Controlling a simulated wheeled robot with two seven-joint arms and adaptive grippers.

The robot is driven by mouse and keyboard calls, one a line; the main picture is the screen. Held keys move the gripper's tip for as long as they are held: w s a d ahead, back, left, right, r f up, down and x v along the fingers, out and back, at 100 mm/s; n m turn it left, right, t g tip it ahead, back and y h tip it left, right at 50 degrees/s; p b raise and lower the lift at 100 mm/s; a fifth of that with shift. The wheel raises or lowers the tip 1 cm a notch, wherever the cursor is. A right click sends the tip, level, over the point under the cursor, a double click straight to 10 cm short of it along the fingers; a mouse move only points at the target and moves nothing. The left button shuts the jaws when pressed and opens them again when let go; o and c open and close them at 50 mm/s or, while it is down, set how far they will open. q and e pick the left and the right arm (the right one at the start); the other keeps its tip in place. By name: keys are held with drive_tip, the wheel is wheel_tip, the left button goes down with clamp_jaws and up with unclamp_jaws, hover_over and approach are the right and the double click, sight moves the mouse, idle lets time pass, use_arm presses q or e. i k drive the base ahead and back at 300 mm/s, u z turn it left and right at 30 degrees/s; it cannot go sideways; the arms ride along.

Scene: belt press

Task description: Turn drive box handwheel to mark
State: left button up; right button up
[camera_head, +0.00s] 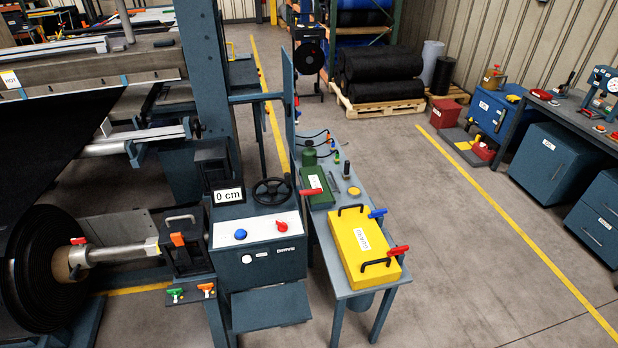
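The drive box (262,262) is a blue-grey cabinet with a white sloped top panel, left of the picture's middle. A small black handwheel (272,191) with a knob sits at its back right. A display (228,196) reading "0 cm" stands to the left of the handwheel. A blue knob (241,234) and a red knob (282,226) are on the white panel. I cannot make out a mark on the handwheel at this size. Neither of my grippers shows in the head view.
A narrow table (349,285) stands right of the drive box, carrying a yellow case (364,247) with black handles and a green box (318,187). A blue-grey post (203,80) rises behind the display. A black belt roll (45,270) is at left.

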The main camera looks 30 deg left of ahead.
sight(272, 191)
drive_tip(key=u, duration=0.25)
drive_tip(key=i, duration=0.65)
drive_tip(key=u, duration=0.9)
drive_tip(key=i, duration=0.4)
drive_tip(key=u, duration=0.35)
